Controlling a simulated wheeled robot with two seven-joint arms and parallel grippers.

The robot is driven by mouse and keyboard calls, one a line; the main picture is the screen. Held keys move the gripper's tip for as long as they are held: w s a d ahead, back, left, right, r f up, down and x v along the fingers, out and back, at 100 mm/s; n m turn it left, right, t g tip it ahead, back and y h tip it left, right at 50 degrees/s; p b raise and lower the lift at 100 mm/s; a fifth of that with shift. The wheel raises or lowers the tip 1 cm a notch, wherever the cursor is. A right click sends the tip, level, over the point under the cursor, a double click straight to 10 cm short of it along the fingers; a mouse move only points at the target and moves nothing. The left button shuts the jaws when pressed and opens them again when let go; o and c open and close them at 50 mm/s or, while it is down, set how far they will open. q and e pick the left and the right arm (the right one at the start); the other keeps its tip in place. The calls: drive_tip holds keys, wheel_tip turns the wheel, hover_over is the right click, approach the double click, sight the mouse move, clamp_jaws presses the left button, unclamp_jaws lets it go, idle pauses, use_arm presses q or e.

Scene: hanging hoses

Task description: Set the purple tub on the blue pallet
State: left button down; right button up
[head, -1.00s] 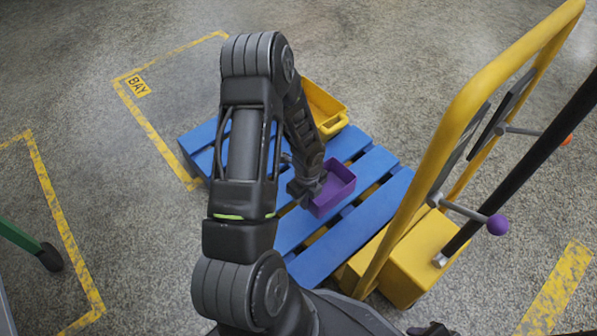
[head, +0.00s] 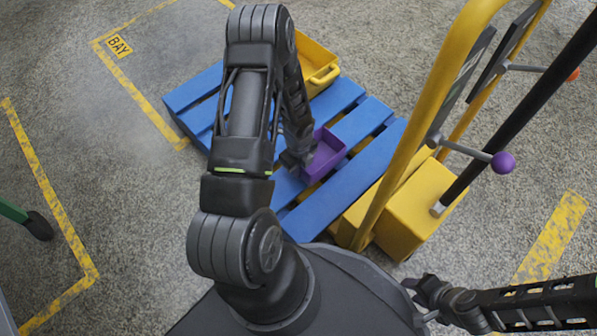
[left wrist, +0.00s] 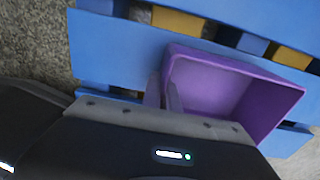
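The purple tub (head: 325,156) is an open box over the middle of the blue pallet (head: 335,205). It looks upright and at or very near the slats; I cannot tell for certain whether it touches them. My left gripper (head: 299,156) is at the tub's left side. In the left wrist view, the fingers (left wrist: 163,94) pinch the left wall of the tub (left wrist: 225,88), with slats of the pallet (left wrist: 115,48) around it. My left arm hides part of the pallet in the head view. My right gripper (head: 418,300) is empty at the bottom right, its fingers apart.
A yellow crate (head: 318,66) stands on the pallet's far part. Yellow floor lines and a BAY label (head: 119,46) lie left. Bare slats show around the tub.

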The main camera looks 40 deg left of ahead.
use_arm(q)
drive_tip(key=shift+f, duration=0.25)
drive_tip(key=shift+f, duration=0.15)
drive_tip(key=c, duration=1.6)
unclamp_jaws()
drive_tip(key=shift+c, duration=0.2)
drive_tip(key=shift+r, duration=0.2)
wheel_tip(320, 180, up, 12)
drive_tip(key=p, duration=0.5)
drive_tip(key=shift+p, duration=0.4)
